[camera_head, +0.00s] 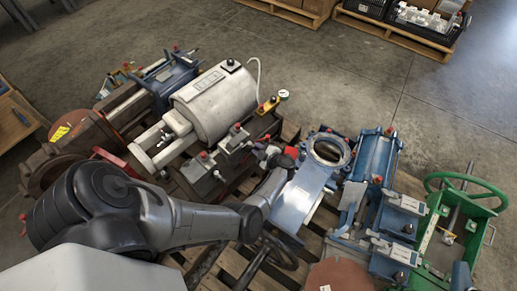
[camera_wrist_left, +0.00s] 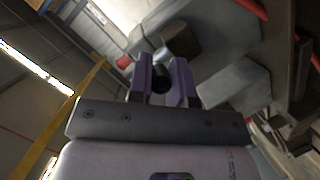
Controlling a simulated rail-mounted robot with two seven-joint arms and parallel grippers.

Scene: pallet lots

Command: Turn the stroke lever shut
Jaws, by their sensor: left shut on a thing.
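My left arm comes in from the left in the head view, and its left gripper (camera_head: 284,157) is down among the machine parts at the middle of the pallet, beside a grey block with red caps. In the left wrist view the purple fingers of the left gripper (camera_wrist_left: 166,80) are closed on a small dark, rounded part, apparently the end of the stroke lever (camera_wrist_left: 160,72). The rest of the lever is hidden behind the fingers and the grey housing. My right gripper is in neither view.
A grey cylinder machine (camera_head: 215,100) stands left of the gripper. A blue flanged valve (camera_head: 305,190) is close on the right. A green frame with a handwheel (camera_head: 466,190) stands far right. Crates on pallets (camera_head: 425,22) are at the back. Concrete floor between is clear.

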